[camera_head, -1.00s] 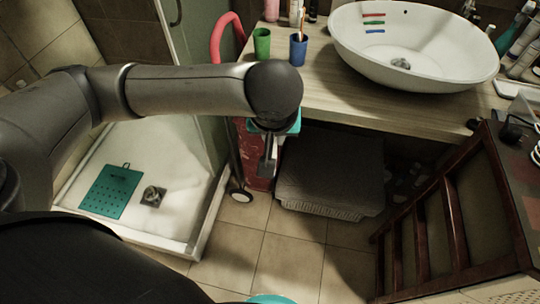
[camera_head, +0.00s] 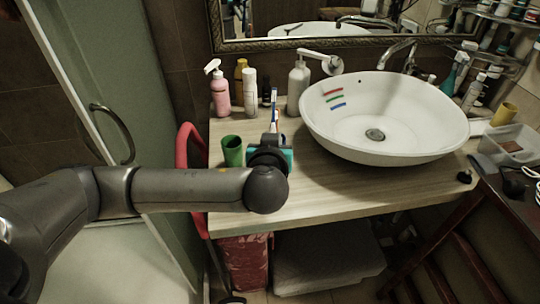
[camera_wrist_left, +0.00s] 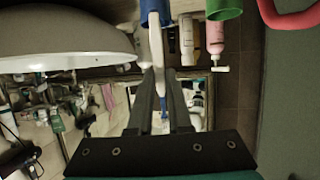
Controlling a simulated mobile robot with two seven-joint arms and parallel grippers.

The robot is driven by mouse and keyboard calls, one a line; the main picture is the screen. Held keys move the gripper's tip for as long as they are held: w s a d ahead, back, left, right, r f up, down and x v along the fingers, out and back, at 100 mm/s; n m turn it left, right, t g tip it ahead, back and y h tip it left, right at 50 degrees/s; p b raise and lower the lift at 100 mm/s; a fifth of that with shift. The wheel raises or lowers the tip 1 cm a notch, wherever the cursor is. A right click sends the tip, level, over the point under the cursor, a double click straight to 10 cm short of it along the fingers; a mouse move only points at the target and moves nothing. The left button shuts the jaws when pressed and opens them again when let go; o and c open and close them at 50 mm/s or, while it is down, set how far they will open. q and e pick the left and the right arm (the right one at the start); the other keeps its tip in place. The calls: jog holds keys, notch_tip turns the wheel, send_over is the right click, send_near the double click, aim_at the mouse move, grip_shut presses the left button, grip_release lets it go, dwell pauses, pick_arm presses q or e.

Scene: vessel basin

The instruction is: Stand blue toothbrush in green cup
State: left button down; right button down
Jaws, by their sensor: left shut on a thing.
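The blue toothbrush (camera_head: 274,103) stands upright, its upper part showing above my left gripper (camera_head: 270,152) in the head view. In the left wrist view its pale handle (camera_wrist_left: 156,45) runs from the blue cup (camera_wrist_left: 155,9) to between the fingers of my left gripper (camera_wrist_left: 160,75), which is shut on it. Its lower end is still inside the blue cup. My right gripper is not in view.
A white basin (camera_head: 385,115) fills the counter to the right. Behind the cups stand a pink bottle (camera_head: 220,93), a white can (camera_head: 249,92) and a pump bottle (camera_head: 298,85). A red curved tube (camera_head: 187,150) rises at the counter's left edge. The front counter strip (camera_head: 330,190) is clear.

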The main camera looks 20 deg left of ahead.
pick_arm(q)
jog(key=w+a+r+n+y+p, duration=0.2)
jog(key=w+a+y, duration=0.1)
jog(key=w+a, duration=0.25)
notch_tip(320, 180, up, 4)
jog(key=t+y+p, duration=0.2)
send_over(233, 156)
jog(key=shift+n, duration=0.3)
notch_tip(233, 156, down, 13)
jog(key=b, duration=1.2)
jog(key=shift+w+a+f, duration=0.1)
jog(key=shift+w, duration=0.05)
jog(key=c, duration=0.8)
grip_release()
jog(key=shift+o, duration=0.2)
